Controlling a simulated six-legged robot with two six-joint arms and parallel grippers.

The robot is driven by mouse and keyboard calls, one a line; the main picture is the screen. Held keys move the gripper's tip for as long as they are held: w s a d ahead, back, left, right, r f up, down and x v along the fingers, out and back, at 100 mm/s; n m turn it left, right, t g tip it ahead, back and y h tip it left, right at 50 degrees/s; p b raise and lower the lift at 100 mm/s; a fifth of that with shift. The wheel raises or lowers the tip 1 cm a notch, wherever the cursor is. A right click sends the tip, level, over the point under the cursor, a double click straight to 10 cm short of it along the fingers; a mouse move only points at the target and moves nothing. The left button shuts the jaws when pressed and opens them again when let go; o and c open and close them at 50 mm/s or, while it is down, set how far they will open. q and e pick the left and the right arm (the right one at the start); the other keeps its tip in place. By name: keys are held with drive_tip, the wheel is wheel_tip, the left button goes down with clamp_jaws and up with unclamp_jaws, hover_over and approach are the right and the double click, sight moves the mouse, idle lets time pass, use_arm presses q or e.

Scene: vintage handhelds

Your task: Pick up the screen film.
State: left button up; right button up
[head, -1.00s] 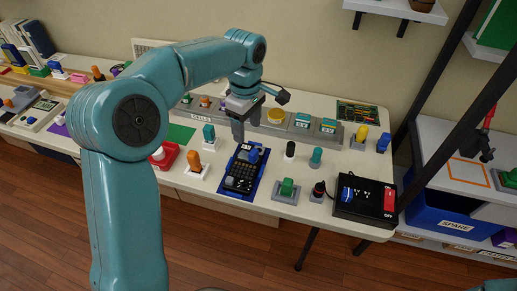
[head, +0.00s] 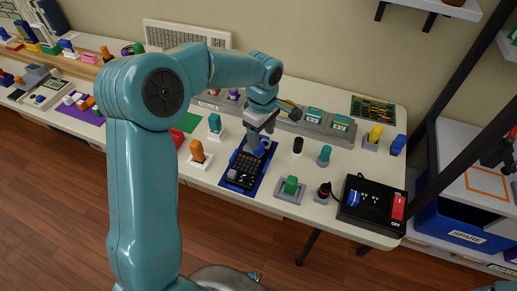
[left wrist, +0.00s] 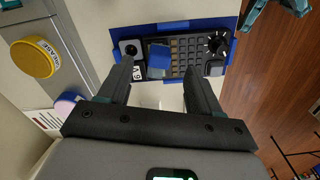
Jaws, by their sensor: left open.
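A dark handheld (head: 240,169) with rows of small keys lies on a blue mat (head: 228,184) on the table. It also shows in the left wrist view (left wrist: 190,60), with a black round knob at its right end. A blue upright piece (left wrist: 158,58) stands on the handheld; I cannot tell for sure whether it is the grip of the screen film. My left gripper (head: 259,137) is over the far end of the handheld. In the left wrist view it (left wrist: 157,74) is open, its fingertips on either side of the blue piece, apart from it. My right gripper is not in view.
A green block on a grey base (head: 290,187), a black-topped peg (head: 297,147) and a teal peg (head: 324,156) stand right of the handheld. An orange peg (head: 197,152) stands left. A black switch box (head: 371,207) is at the front right. A grey cell rack runs behind.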

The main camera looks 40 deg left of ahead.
sight(260, 146)
use_arm(q)
drive_tip(key=shift+s+f, duration=0.15)
drive_tip(key=shift+f, duration=0.25)
drive_tip(key=f, duration=0.4)
drive_tip(key=shift+a+f, duration=0.2)
drive_tip(key=shift+a, duration=0.1)
drive_tip(key=shift+f, duration=0.6)
drive_tip(key=c, duration=0.9)
